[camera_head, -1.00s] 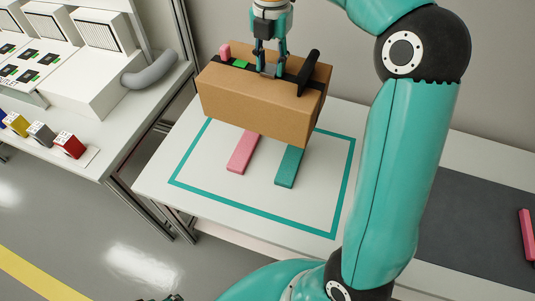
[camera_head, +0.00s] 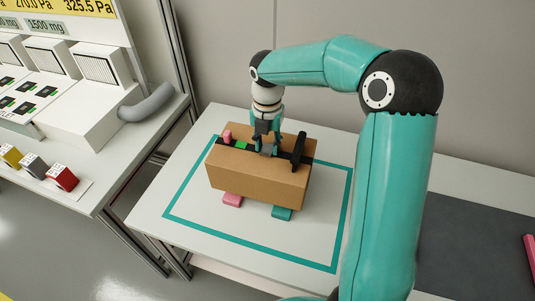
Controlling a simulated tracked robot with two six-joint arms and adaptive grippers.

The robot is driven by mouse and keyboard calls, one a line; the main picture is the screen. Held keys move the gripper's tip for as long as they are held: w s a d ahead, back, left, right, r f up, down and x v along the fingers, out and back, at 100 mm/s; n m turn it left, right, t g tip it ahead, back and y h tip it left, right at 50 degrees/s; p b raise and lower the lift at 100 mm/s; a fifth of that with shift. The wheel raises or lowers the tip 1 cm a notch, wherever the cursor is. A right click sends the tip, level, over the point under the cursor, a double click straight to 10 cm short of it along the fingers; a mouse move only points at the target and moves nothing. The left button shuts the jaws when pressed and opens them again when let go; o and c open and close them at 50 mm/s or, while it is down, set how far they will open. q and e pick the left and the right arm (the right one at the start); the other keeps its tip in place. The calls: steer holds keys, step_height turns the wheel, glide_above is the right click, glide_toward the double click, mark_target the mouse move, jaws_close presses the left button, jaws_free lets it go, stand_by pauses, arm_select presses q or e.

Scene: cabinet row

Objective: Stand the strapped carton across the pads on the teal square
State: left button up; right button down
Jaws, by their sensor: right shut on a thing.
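The strapped carton (camera_head: 258,181) is a brown box with a black strap, a green patch and a pink peg on its top. It sits over the pink pad (camera_head: 232,200) and the teal pad (camera_head: 282,213), inside the teal square (camera_head: 250,248). Only the near ends of both pads show; the carton hides the rest. The carton looks level and appears to rest on the pads, though contact is hard to confirm. My right gripper (camera_head: 267,147) points down and is shut on the carton's strap at the top middle. My left gripper is not in view.
The white table (camera_head: 152,217) has bare room around the square. A dark grey mat (camera_head: 465,235) with a pink bar (camera_head: 530,250) lies to the right. A bench on the left holds a white machine with a grey pipe (camera_head: 147,102) and small coloured blocks (camera_head: 62,177).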

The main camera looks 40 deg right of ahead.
step_height(320, 180, down, 4)
steer(key=shift+f, duration=0.1)
stand_by(0.4)
steer(key=shift+f+b, duration=0.35)
steer(key=shift+f, duration=0.1)
steer(key=c, duration=0.7)
jaws_free()
steer(key=shift+c, duration=0.2)
steer(key=shift+r+p, duration=0.4)
steer(key=shift+r, duration=0.15)
step_height(320, 180, up, 12)
steer(key=shift+f, duration=0.1)
